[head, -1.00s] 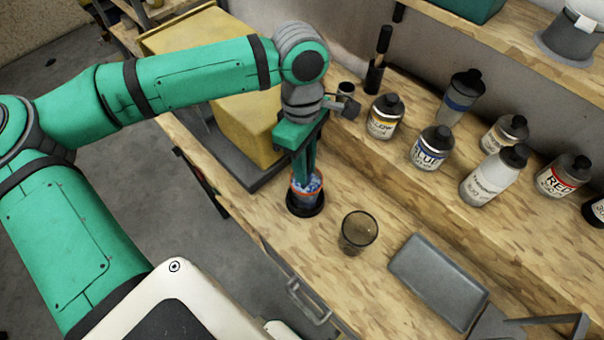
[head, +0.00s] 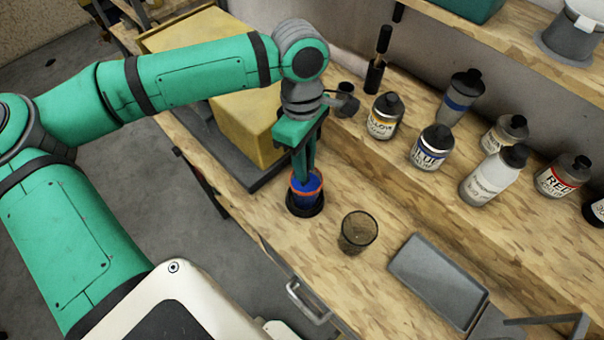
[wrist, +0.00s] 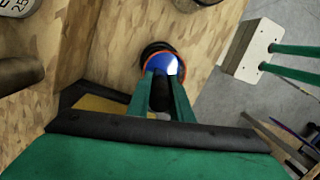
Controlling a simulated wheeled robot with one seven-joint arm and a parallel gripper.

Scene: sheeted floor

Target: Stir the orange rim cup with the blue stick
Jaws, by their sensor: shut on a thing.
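The orange rim cup (head: 306,192) stands upright in a round black base on the wooden bench. Its inside shows blue, with a white patch in the wrist view, where the cup also shows (wrist: 158,61). My gripper (head: 303,174) points down over the cup, its fingertips at or just inside the rim. The fingers (wrist: 161,84) are shut on a dark upright piece between them, taken as the blue stick (wrist: 160,97). Its lower end is hidden in the cup, and its blue part cannot be told from the blue inside.
A clear dark glass (head: 357,232) stands close right of the cup, and a grey tray (head: 438,281) lies beyond it. Several labelled bottles (head: 432,148) line the back. A yellow box (head: 230,85) stands behind my arm. The bench's front edge is near the cup.

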